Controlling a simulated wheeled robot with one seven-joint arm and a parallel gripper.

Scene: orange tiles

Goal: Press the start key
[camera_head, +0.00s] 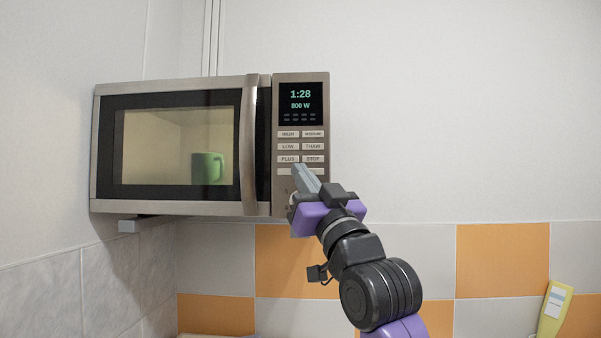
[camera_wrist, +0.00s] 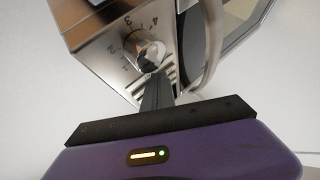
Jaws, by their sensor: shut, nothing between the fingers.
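The microwave (camera_head: 180,88) hangs at the wall with its door shut, and its display (camera_head: 300,102) reads 1:28 and 800 W. Below are small keys, with PLUS (camera_head: 288,159) and STOP (camera_head: 313,159) in the lowest pair. A wide unreadable key (camera_head: 286,171) sits under them, partly covered by my fingers. My gripper (camera_head: 299,169) is shut and empty, its tips in front of the lower key panel. In the wrist view my gripper (camera_wrist: 151,76) overlaps the lower edge of the numbered dial (camera_wrist: 150,52). I cannot tell whether the tips touch anything.
A green mug (camera_head: 207,168) stands inside the lit microwave. The door handle (camera_head: 249,145) sticks out left of the keys. A yellow-green bottle (camera_head: 553,310) is at the lower right. The wall right of the microwave is clear.

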